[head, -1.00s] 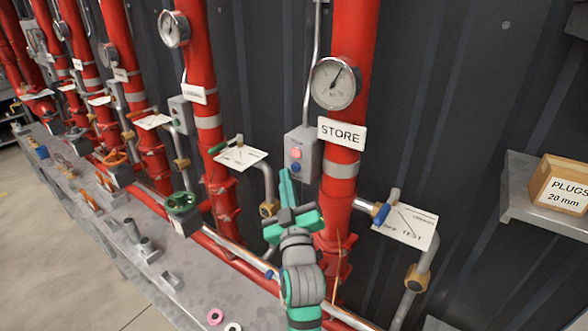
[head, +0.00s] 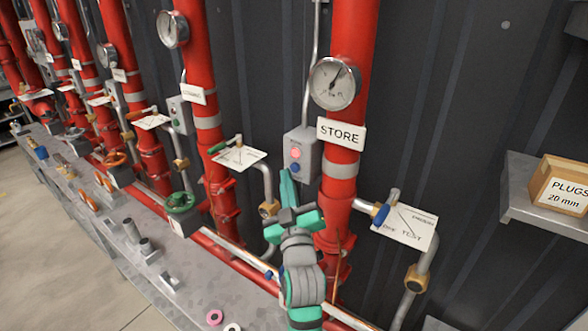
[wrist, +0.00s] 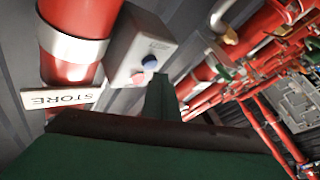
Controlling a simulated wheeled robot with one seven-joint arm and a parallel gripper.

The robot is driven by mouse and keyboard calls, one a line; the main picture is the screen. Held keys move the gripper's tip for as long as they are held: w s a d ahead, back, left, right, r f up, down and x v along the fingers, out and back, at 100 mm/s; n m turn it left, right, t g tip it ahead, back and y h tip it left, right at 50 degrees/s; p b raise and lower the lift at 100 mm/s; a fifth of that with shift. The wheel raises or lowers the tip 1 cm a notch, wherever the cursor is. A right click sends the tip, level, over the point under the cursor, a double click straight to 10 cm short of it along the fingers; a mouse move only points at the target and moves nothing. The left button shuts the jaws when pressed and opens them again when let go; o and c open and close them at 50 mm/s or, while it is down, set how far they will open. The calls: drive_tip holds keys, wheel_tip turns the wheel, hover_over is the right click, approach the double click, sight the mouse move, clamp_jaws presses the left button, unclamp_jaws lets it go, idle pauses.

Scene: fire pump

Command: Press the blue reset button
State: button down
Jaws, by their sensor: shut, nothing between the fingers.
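The grey control box (head: 309,150) hangs left of the red STORE pipe. On its face, a lit red-pink button (head: 296,153) sits above the blue button (head: 295,167). In the wrist view, the blue button (wrist: 149,61) and the pink button (wrist: 138,78) show on the tilted box (wrist: 136,40). My gripper (head: 287,174) is shut and empty, its fingertips just below the blue button in the head view. In the wrist view, the closed fingertips (wrist: 162,80) lie beside the blue button. I cannot tell whether they touch it.
The red STORE pipe (head: 347,115) stands right of the box, with a gauge (head: 334,84) and a STORE sign (head: 341,134). A blue-handled test valve (head: 381,214) sits lower right. A bent grey pipe (head: 266,185) runs close on the left.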

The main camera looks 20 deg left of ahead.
drive_tip(key=shift+w, duration=0.3)
drive_tip(key=shift+w+d, duration=0.25)
drive_tip(key=shift+w, duration=0.25)
idle(0.9)
drive_tip(key=shift+d, duration=0.1)
drive_tip(key=shift+s+a, duration=0.25)
drive_tip(key=shift+s, duration=0.25)
drive_tip(key=shift+s+a, duration=0.25)
drive_tip(key=shift+s, duration=0.25)
